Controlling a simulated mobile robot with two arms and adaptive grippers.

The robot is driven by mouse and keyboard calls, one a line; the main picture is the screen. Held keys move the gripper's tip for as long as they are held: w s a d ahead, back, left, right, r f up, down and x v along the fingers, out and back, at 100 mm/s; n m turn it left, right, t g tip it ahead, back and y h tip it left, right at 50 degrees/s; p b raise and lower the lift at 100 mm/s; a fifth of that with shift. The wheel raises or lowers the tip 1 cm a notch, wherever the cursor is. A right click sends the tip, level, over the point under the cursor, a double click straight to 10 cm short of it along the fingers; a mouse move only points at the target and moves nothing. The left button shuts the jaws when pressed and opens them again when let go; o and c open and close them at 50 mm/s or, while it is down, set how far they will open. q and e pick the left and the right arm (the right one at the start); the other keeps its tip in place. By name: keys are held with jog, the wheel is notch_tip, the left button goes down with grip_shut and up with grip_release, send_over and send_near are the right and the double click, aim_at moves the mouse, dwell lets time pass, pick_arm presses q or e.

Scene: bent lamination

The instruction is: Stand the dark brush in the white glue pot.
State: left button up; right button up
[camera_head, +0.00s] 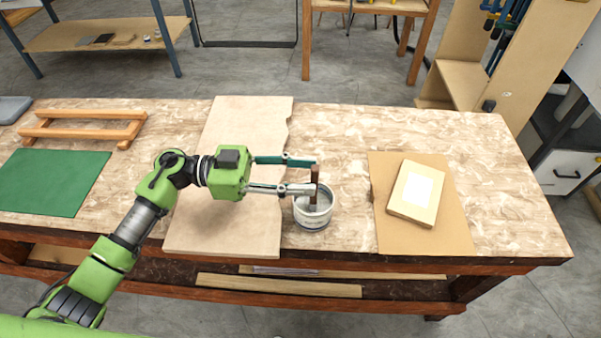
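The dark brush (314,175) stands roughly upright in the white glue pot (314,219), with its lower end inside the rim. The pot stands on the table to the right of the pale board. My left gripper (314,176) reaches in from the left, level with the brush's upper part. Its two fingers are spread well apart, wider than the brush is thick, one on the far side and one on the near side of it. Whether a finger touches the brush cannot be told. My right gripper is not in view.
A pale board (225,225) lies left of the pot. A brown sheet (455,220) with a flat box (402,207) lies to the right. A green mat (45,180) and a wooden frame (85,130) are at the left. The table behind the pot is clear.

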pick_arm(q)
jog(key=a, duration=1.2)
dwell(0.7)
